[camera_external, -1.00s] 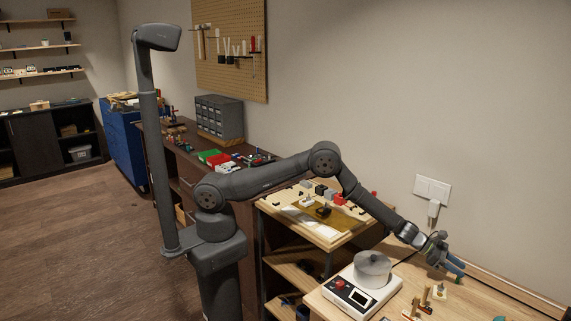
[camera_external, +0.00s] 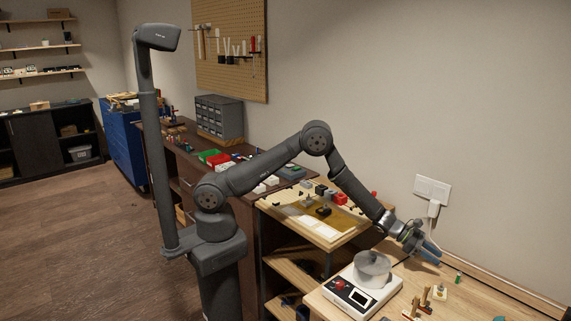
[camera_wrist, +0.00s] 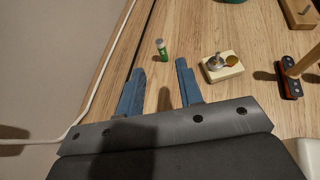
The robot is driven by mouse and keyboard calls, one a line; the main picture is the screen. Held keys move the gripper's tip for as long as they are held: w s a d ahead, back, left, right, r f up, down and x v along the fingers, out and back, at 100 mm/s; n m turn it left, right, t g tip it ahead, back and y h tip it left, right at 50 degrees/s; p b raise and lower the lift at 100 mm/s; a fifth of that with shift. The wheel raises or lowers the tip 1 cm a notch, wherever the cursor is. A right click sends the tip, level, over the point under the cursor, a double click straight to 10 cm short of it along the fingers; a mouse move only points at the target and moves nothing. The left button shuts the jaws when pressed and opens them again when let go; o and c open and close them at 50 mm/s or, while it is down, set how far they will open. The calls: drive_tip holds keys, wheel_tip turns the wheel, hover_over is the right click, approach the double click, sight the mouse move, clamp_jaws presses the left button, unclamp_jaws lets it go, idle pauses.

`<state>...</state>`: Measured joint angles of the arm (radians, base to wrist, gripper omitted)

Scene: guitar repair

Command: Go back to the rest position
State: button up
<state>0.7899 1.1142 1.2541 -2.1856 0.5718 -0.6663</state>
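My gripper (camera_external: 430,253) is in the air over the wooden bench at the right, beyond the white device with the round metal pot. In the wrist view my gripper (camera_wrist: 160,85) has its two blue fingers spread apart with bare bench showing between them. It is open and holds nothing. A small green cylinder with a pale top (camera_wrist: 161,48) stands on the bench just past the fingertips, apart from them. It also shows in the external view (camera_external: 458,278).
A white device (camera_external: 352,296) carries a metal pot (camera_external: 373,268) left of my gripper. A cream block with a metal knob (camera_wrist: 221,66) and a red-and-black tool (camera_wrist: 288,80) lie on the bench. A white cable (camera_wrist: 104,65) runs along the wall side.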

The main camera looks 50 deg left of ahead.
drive_tip(key=v, duration=0.2)
drive_tip(key=shift+a+r, duration=0.15)
drive_tip(key=shift+a, duration=0.1)
drive_tip(key=x, duration=1.1)
drive_tip(key=shift+d, duration=0.35)
wheel_tip(320, 180, up, 4)
drive_tip(key=shift+w+d+r, duration=0.1)
drive_tip(key=s+d+r, duration=0.1)
drive_tip(key=s+r, duration=0.5)
drive_tip(key=s, duration=0.5)
wheel_tip(320, 180, up, 21)
drive_tip(key=shift+s, duration=0.2)
drive_tip(key=shift+r, duration=0.15)
